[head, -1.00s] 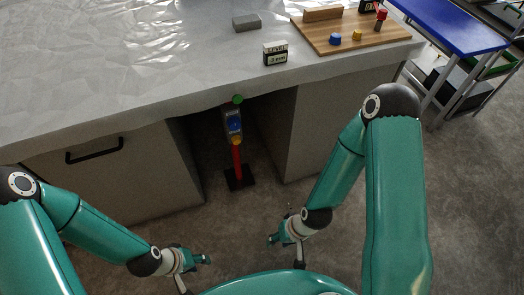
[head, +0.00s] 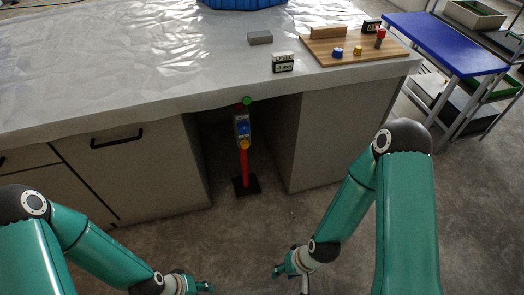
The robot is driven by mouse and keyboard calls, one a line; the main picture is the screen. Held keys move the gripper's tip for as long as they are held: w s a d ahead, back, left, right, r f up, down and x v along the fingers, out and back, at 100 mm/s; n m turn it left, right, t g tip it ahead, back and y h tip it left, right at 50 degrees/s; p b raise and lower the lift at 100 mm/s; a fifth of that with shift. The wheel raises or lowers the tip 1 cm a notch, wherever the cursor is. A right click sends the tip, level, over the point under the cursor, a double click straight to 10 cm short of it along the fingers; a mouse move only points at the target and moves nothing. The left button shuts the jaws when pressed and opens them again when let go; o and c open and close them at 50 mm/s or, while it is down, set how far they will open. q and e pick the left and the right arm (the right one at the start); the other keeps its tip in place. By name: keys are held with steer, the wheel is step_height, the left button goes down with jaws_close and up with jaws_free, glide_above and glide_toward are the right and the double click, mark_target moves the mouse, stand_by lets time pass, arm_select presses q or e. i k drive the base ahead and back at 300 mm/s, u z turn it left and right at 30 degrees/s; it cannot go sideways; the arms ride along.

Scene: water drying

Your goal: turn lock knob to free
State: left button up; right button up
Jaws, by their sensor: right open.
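A red post (head: 243,165) stands on a black base in the gap under the workbench. Its grey head (head: 242,127) carries a blue round part (head: 243,129), a yellow knob (head: 245,144) and a green knob (head: 247,100) at the bench edge. The frame does not show which part is the lock knob. My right gripper (head: 278,272) is open and empty, low in the picture, apart from the post. My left gripper (head: 207,287) is at the bottom edge, partly cut off and touching nothing visible; its jaws are too small to read.
The workbench (head: 150,75) has a crinkled pale top. On it are a grey block (head: 260,38), a small black-and-white sign (head: 283,62) and a wooden board (head: 375,57) with coloured knobs. A blue table (head: 445,40) stands right. Floor is clear before the post.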

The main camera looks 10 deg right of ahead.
mark_target(245, 143)
steer(key=u, duration=0.1)
steer(key=i, duration=0.95)
steer(key=z, duration=0.2)
steer(key=k, duration=0.85)
steer(key=u, duration=0.2)
steer(key=i, duration=0.8)
steer(key=z, duration=0.05)
